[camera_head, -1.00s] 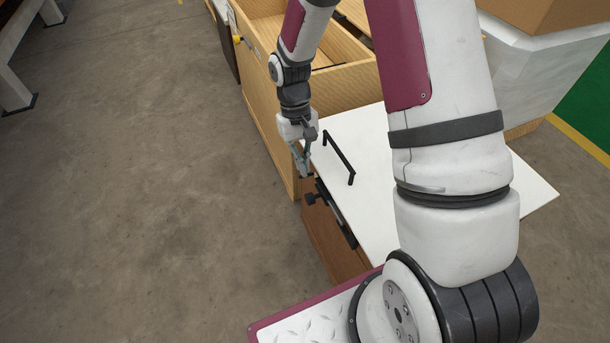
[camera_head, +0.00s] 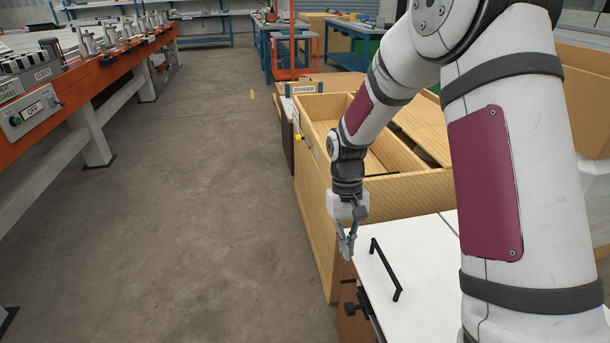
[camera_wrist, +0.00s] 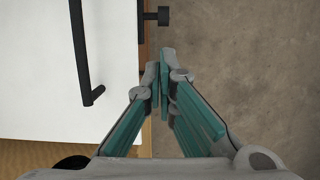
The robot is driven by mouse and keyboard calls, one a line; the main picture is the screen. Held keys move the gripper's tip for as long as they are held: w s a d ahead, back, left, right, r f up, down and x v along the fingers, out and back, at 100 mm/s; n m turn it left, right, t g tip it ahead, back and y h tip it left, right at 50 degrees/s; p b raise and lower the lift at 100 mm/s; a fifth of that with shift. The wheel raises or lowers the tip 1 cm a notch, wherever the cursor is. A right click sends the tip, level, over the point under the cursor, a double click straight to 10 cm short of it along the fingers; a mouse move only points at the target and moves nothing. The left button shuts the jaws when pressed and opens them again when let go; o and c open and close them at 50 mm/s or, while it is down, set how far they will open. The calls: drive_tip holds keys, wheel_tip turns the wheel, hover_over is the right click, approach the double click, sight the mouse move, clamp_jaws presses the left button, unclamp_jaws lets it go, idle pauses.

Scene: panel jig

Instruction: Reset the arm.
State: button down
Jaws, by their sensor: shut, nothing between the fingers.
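My gripper (camera_head: 346,246) hangs pointing down at the left edge of the white-topped cabinet (camera_head: 425,262). It is shut and empty, and its fingertips meet in the wrist view (camera_wrist: 160,68). In the wrist view the fingers are over the edge between the white top (camera_wrist: 35,70) and the concrete floor (camera_wrist: 250,50). The black bar handle (camera_head: 385,268) on the white top is just right of my gripper in the head view and apart from it.
A black knob (camera_wrist: 158,16) sticks out from the cabinet's side. Behind stands an open wooden crate (camera_head: 318,190) with a DIVIDER label. An orange bench with a control box (camera_head: 32,108) runs along the left. The floor (camera_head: 190,220) between them is clear.

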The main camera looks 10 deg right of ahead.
drive_tip(key=s+r+t, duration=0.1)
drive_tip(key=s+r, duration=0.5)
drive_tip(key=r, duration=0.3)
drive_tip(key=s+r+t, duration=0.1)
drive_tip(key=s+r, duration=0.5)
drive_tip(key=r, duration=0.2)
drive_tip(key=s+r+t, duration=0.1)
drive_tip(key=s+r, duration=0.1)
drive_tip(key=s, duration=0.8)
drive_tip(key=s+r+t, duration=0.1)
drive_tip(key=s+r, duration=0.2)
drive_tip(key=s, duration=0.6)
wheel_tip(320, 180, up, 24)
drive_tip(key=t+p, duration=0.3)
drive_tip(key=p, duration=1.9)
drive_tip(key=shift+s+a+p, duration=0.15)
drive_tip(key=shift+a+p, duration=0.15)
drive_tip(key=shift+a, duration=0.1)
